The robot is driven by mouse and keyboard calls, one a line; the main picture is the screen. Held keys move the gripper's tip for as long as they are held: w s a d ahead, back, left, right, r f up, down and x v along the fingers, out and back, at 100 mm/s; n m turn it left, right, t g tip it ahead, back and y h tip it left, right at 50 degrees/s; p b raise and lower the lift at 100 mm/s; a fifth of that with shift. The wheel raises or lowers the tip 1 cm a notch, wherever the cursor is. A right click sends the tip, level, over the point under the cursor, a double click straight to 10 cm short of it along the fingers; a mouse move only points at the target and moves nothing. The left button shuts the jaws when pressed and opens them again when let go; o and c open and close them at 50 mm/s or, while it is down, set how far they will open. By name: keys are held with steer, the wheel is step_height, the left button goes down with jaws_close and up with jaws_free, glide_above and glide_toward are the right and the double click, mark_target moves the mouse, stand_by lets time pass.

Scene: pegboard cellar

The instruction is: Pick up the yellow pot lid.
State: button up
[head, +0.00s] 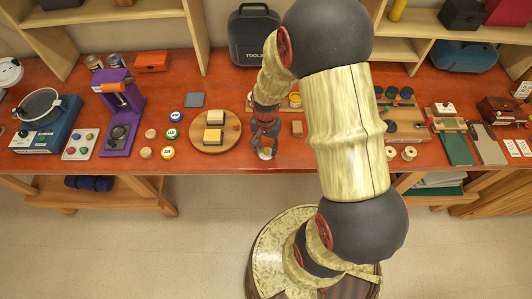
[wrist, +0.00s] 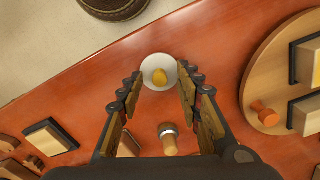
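My gripper (wrist: 160,78) is open, with one finger to each side of this piece in the picture. I cannot tell whether the fingertips touch it or are still above it. In the head view my gripper (head: 266,140) points down near the table's front edge, and the lid is mostly hidden there.
A round wooden board (head: 230,137) with pale blocks stands close to the left of my gripper in the head view. A wooden-handled piece (wrist: 169,140) stands between the finger bases in the wrist view. A purple machine (head: 120,113) is farther left.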

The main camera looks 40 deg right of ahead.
steer(key=shift+c, duration=0.4)
steer(key=c, duration=0.7)
steer(key=shift+c, duration=0.4)
steer(key=shift+r, duration=0.1)
